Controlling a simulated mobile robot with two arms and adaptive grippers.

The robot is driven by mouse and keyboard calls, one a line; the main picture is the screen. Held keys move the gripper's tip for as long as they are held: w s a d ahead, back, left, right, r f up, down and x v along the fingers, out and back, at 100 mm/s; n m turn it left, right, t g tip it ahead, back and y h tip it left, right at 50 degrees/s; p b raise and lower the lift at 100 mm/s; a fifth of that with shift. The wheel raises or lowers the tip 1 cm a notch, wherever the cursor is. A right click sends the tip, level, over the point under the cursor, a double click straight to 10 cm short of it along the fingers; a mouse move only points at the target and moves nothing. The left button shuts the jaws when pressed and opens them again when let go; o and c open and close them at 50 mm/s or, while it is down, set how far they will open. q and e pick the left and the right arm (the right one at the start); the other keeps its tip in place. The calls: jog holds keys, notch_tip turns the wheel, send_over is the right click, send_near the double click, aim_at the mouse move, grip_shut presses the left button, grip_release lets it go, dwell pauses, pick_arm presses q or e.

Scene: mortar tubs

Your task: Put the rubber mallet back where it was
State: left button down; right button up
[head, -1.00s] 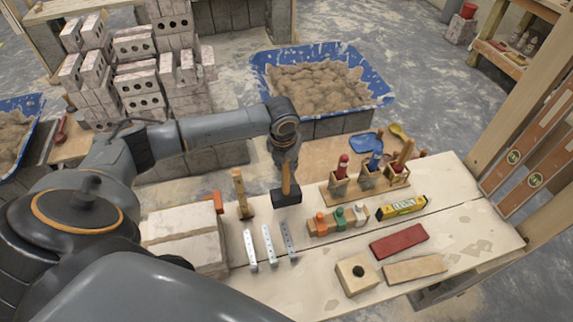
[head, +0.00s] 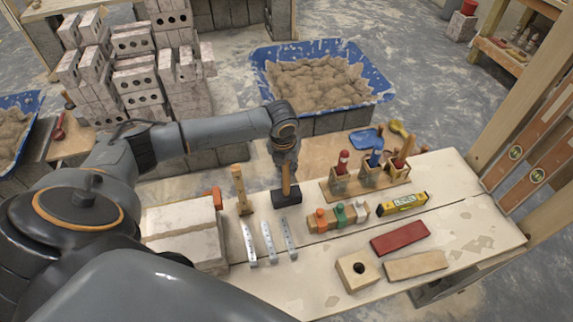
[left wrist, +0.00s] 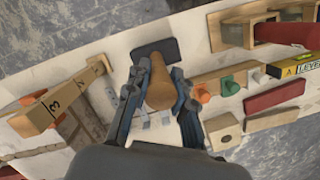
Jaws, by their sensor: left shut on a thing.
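The rubber mallet has a black head (head: 287,197) and a wooden handle (head: 286,177). It stands head down, handle upright, at the far side of the pale workbench (head: 320,285). I cannot tell for sure whether the head touches the bench top. My left gripper (head: 286,163) comes from above and is shut on the handle. In the left wrist view the gripper's fingers (left wrist: 160,95) are on both sides of the handle (left wrist: 161,84), with the black head (left wrist: 155,50) beyond it. My right gripper is in neither view.
Left of the mallet are an upright wooden piece (head: 240,188) and pale slabs (head: 183,222). In front lie metal strips (head: 267,240). To the right are a rack of tools (head: 338,183), a row of coloured knobs (head: 340,216) and a yellow level (head: 403,203). A holed block (head: 348,277) stands in front.

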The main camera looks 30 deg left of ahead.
pick_arm(q)
jog(key=shift+f, duration=0.25)
jog(key=c, duration=1.1)
grip_release()
jog(key=shift+o, duration=0.2)
notch_tip(320, 180, up, 12)
jog(key=s, duration=0.2)
jog(key=shift+d+f, duration=0.15)
jog(key=shift+d, duration=0.2)
jog(key=shift+s, duration=0.15)
